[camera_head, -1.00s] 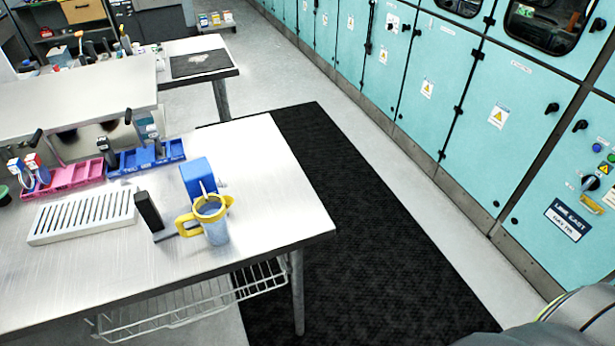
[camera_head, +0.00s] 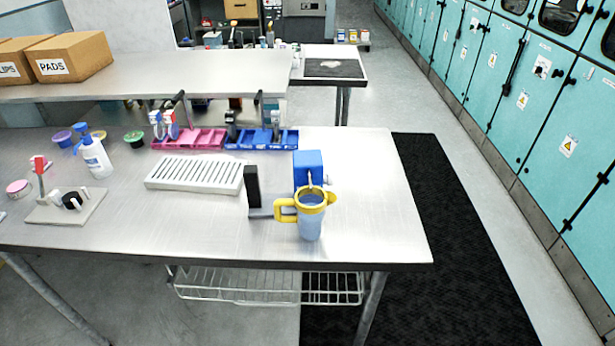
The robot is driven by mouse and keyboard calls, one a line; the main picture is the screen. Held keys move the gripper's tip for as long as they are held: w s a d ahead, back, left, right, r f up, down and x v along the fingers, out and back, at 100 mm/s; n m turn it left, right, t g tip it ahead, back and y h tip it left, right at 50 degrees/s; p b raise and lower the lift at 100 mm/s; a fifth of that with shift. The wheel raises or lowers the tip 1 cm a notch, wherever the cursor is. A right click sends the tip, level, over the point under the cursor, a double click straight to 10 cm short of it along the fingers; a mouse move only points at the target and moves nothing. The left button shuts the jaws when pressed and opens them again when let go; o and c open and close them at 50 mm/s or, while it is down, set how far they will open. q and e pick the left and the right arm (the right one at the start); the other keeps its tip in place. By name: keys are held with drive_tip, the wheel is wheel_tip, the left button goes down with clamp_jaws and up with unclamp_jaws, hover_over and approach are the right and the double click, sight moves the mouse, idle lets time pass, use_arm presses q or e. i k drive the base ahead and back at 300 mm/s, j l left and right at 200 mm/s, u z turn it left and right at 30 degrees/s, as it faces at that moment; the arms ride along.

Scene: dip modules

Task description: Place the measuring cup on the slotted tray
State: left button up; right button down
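The measuring cup (camera_head: 310,222) is a translucent bluish jug with a yellow rim, spout and handle. It stands upright near the right front part of the steel table (camera_head: 360,225), its handle pointing left. A blue block-shaped device (camera_head: 308,165) is right behind it. The white slotted tray (camera_head: 196,174) lies flat on the table to the left of the cup, apart from it, and its slotted top looks empty. A black upright piece (camera_head: 252,187) stands between tray and cup. Neither of my grippers is in view.
Pink bins (camera_head: 188,139) and blue bins (camera_head: 262,140) line the table's back. At left are a white bottle (camera_head: 95,157), coloured lids and a small stand (camera_head: 66,207). A raised shelf (camera_head: 190,77) carries boxes. The table front is clear.

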sight(218, 169)
drive_tip(key=u, duration=0.3)
drive_tip(key=l+u, duration=0.3)
drive_tip(key=l, duration=0.2)
drive_tip(key=k+l+u, duration=0.1)
drive_tip(key=l+u, duration=0.2)
drive_tip(key=l, duration=0.2)
drive_tip(key=k+l+u, duration=0.15)
drive_tip(key=l+u, duration=0.15)
drive_tip(key=l, duration=0.15)
